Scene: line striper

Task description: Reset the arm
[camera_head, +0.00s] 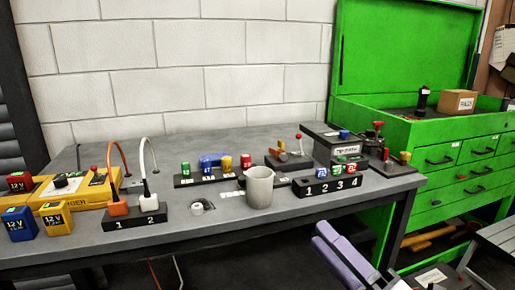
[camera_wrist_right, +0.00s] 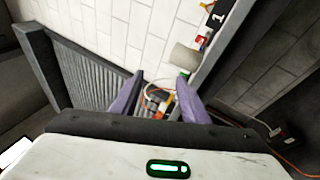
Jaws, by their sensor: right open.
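My right gripper (camera_head: 324,236) has purple fingers and is below the front edge of the grey workbench (camera_head: 200,225), at the lower middle of the head view. It is open and apart from the bench. In the right wrist view my right gripper (camera_wrist_right: 157,100) shows its two fingers spread, with nothing held between them. Behind the gap, farther off, are orange and white cables with small blocks. My left gripper is not in view.
The bench carries a grey cup (camera_head: 259,187), a black numbered block (camera_head: 331,184), a two-slot stand (camera_head: 135,217) with cables, and a yellow charger (camera_head: 75,188). A green tool cabinet (camera_head: 430,150) stands right. A grey stool or table (camera_head: 498,238) is at the right edge.

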